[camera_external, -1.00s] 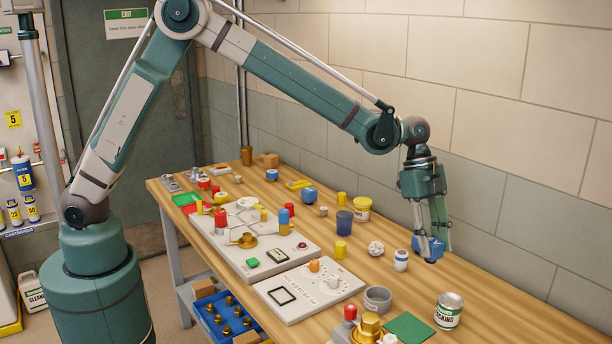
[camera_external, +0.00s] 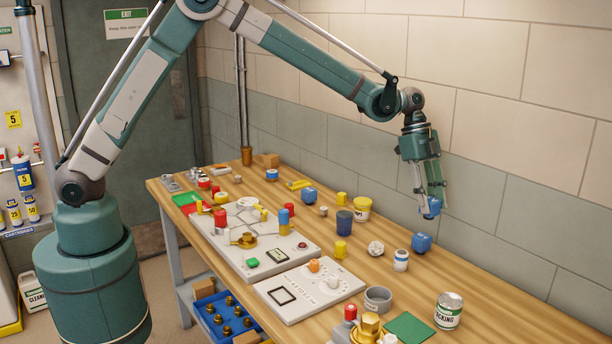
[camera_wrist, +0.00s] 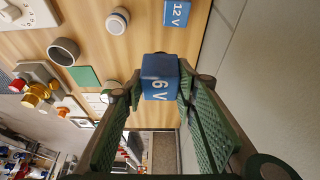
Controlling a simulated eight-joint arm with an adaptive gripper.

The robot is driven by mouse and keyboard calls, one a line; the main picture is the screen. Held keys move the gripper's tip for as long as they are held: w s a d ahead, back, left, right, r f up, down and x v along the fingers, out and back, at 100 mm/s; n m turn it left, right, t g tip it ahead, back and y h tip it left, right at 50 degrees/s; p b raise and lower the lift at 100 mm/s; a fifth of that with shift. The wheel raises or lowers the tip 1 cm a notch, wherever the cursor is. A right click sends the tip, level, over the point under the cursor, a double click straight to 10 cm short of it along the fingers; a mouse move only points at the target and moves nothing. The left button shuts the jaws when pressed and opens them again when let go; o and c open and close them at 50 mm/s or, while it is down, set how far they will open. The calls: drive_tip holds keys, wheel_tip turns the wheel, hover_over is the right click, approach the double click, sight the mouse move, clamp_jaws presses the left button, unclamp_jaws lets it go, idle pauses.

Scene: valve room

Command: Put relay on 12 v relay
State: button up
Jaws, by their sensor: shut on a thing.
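My gripper (camera_external: 428,205) is shut on a blue relay cube, held above the right part of the table near the wall. In the wrist view the held relay (camera_wrist: 160,78) sits between the fingertips of my gripper (camera_wrist: 157,92) and reads "6 V". The 12 V relay (camera_wrist: 176,12), another blue cube, shows at the top edge of the wrist view, apart from the held one. In the external view a blue cube, seemingly that 12 V relay (camera_external: 421,243), rests on the table below my gripper.
A white jar (camera_external: 401,260) stands just left of the blue cube on the table. A grey ring-shaped cup (camera_external: 377,300), a labelled can (camera_external: 448,310) and a green square (camera_external: 409,328) lie nearer the front. The wall (camera_external: 520,225) is close behind.

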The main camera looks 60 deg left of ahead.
drive_tip(key=w+a, duration=0.1)
drive_tip(key=w+a+r+p, duration=0.1)
drive_tip(key=w+a, duration=0.1)
drive_tip(key=shift+a+r, duration=0.15)
drive_tip(key=shift+a, duration=0.1)
approach(427, 239)
drive_tip(key=shift+w+d+p, duration=0.1)
drive_tip(key=shift+d+p, duration=0.2)
drive_tip(key=shift+d, duration=0.45)
drive_tip(key=shift+f, duration=1.8)
drive_tip(key=shift+f, duration=0.2)
drive_tip(key=o, duration=0.9)
